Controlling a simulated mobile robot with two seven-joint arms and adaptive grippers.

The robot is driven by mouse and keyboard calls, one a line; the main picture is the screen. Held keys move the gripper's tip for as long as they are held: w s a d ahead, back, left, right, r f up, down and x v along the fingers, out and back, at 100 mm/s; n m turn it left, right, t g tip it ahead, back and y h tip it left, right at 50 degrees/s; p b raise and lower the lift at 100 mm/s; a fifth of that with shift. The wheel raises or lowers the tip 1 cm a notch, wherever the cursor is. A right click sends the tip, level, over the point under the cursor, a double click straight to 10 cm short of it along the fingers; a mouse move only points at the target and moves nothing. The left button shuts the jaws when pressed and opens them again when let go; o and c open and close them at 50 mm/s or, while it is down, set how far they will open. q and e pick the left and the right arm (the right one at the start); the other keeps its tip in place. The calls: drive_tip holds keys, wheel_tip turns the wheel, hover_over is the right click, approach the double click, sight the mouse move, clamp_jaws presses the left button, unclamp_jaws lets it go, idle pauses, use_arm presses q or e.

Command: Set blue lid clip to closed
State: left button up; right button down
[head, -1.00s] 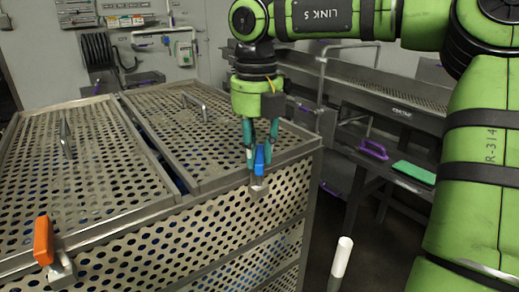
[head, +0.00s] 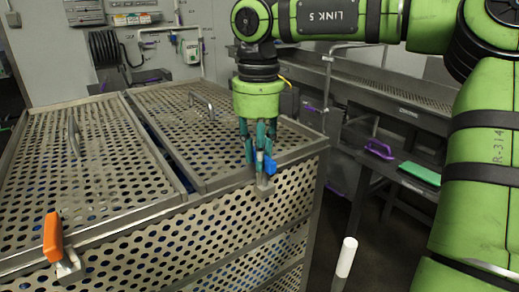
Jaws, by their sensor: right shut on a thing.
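The blue lid clip (head: 270,166) is on the front edge of the perforated metal crate, near its right corner. Its grey metal base (head: 264,187) is on the crate's front wall. The blue lever leans to the right. My right gripper (head: 258,158) points down at the clip, with its teal fingers close together and shut on it; the fingers hide part of the lever. The orange lid clip (head: 53,238) stands upright at the front left of the crate. My left gripper is not in view.
The crate (head: 200,228) has two perforated lids with metal handles (head: 203,104). To the right, a dark bench holds a purple-handled item (head: 379,149) and a green pad (head: 420,172). A white-tipped post (head: 346,257) stands in front of the bench.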

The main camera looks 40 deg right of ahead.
drive_tip(key=shift+s+f, duration=0.1)
drive_tip(key=shift+f, duration=0.05)
idle(0.3)
drive_tip(key=c, duration=1)
unclamp_jaws()
drive_tip(key=shift+c, duration=0.2)
wheel_tip(320, 180, up, 12)
